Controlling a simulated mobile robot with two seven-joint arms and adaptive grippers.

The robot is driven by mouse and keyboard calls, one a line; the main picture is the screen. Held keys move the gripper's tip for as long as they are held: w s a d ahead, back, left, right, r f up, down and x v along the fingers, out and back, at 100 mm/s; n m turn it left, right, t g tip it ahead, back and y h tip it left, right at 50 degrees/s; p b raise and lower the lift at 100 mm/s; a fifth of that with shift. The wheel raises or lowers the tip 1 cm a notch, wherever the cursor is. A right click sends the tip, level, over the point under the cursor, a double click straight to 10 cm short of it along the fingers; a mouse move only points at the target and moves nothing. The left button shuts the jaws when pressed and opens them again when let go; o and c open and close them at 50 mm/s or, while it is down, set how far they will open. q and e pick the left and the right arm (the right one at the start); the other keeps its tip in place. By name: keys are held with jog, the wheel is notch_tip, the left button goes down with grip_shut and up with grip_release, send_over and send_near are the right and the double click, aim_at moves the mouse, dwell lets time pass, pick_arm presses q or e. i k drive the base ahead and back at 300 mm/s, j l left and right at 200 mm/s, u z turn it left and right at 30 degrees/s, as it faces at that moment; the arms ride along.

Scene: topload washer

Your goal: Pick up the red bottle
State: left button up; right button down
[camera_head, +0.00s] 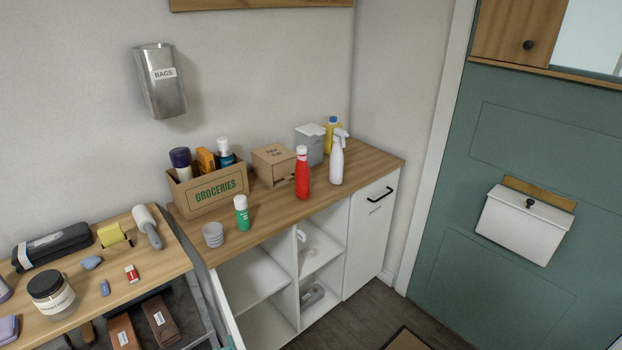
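The red bottle (302,176) stands upright on the wooden top of the white cabinet, near its front edge. It has a white cap. A white spray bottle stands just to its right and a small cardboard box is to its left and behind. Nothing covers the bottle in the head view. Neither of my grippers shows in this view.
The wooden counter (270,221) also holds a groceries box (208,195), a cardboard box (268,167), a green bottle (242,215), stacked cups (213,236) and a white spray bottle (337,160). Counter in front of the red bottle is clear. A green door is at right.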

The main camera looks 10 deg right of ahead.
aim_at(302, 172)
jog(key=i+l+u, duration=0.15)
jog(key=l, duration=0.4)
jog(key=l+u, duration=0.15)
jog(key=l, duration=0.35)
jog(key=i+l+u, duration=0.25)
jog(key=i+l, duration=0.15)
jog(key=l, duration=0.25)
jog(key=i+l+u, duration=0.15)
jog(key=l, duration=0.2)
